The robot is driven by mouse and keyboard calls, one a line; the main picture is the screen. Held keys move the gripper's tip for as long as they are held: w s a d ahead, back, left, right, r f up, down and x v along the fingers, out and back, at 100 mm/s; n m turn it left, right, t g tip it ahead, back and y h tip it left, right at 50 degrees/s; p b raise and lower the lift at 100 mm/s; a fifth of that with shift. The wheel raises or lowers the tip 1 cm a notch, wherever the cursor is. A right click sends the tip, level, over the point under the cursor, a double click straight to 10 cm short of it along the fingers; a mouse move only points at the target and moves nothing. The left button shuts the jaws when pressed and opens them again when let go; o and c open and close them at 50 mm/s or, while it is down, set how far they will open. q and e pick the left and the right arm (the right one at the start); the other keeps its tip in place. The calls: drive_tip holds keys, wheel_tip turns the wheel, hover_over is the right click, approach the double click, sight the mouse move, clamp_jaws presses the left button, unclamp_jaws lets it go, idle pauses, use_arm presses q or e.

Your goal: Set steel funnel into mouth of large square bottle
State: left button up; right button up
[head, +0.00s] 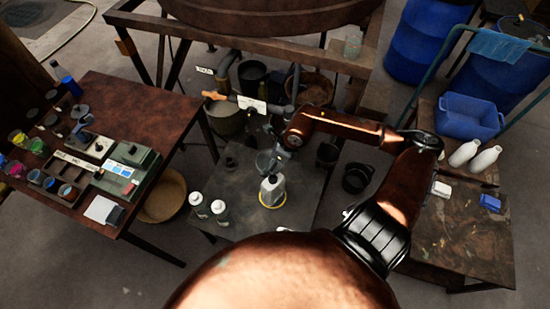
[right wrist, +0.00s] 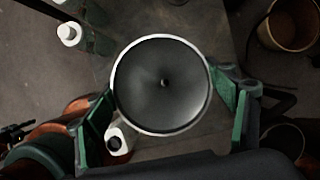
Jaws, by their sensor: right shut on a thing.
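The steel funnel (right wrist: 160,84) is held between the green fingers of my right gripper (right wrist: 168,122), its wide cone facing the wrist camera. In the head view the funnel (head: 265,161) hangs just above and slightly left of the large square bottle, with my right gripper (head: 281,153) at its upper right. The pale bottle (head: 272,191) stands upright on a yellow round base on the dark table. In the right wrist view a white bottle top with a dark opening (right wrist: 118,142) shows beside the funnel's lower left rim, near the left finger. The funnel's spout tip is hidden. My left gripper is out of view.
Two white-capped bottles (head: 208,207) stand at the table's front left. Dark pots (head: 356,178) are to the right. A brown table (head: 140,95) with instruments and jars is at left; another table (head: 460,235) is at right. Pipes and buckets lie behind.

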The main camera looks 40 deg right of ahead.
drive_tip(key=shift+s+d+r+m, duration=0.1)
drive_tip(key=shift+d+m, duration=0.3)
drive_tip(key=shift+d, duration=0.05)
drive_tip(key=shift+d+f, duration=0.2)
drive_tip(key=shift+f, duration=0.05)
drive_tip(key=shift+f+b, duration=1.8)
drive_tip(key=shift+f, duration=0.95)
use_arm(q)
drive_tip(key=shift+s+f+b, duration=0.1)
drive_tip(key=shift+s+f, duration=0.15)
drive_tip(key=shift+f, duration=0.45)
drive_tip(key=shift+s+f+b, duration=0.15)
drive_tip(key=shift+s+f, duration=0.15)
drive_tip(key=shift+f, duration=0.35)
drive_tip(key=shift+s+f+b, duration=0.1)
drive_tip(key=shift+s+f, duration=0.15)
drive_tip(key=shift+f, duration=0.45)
use_arm(e)
drive_tip(key=shift+f, duration=0.65)
use_arm(q)
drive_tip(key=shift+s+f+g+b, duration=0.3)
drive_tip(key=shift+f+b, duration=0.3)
drive_tip(key=shift+b, duration=0.05)
use_arm(e)
drive_tip(key=shift+a+f, duration=0.1)
drive_tip(key=shift+f, duration=1.1)
drive_tip(key=o, duration=1.2)
drive_tip(key=shift+o, duration=0.2)
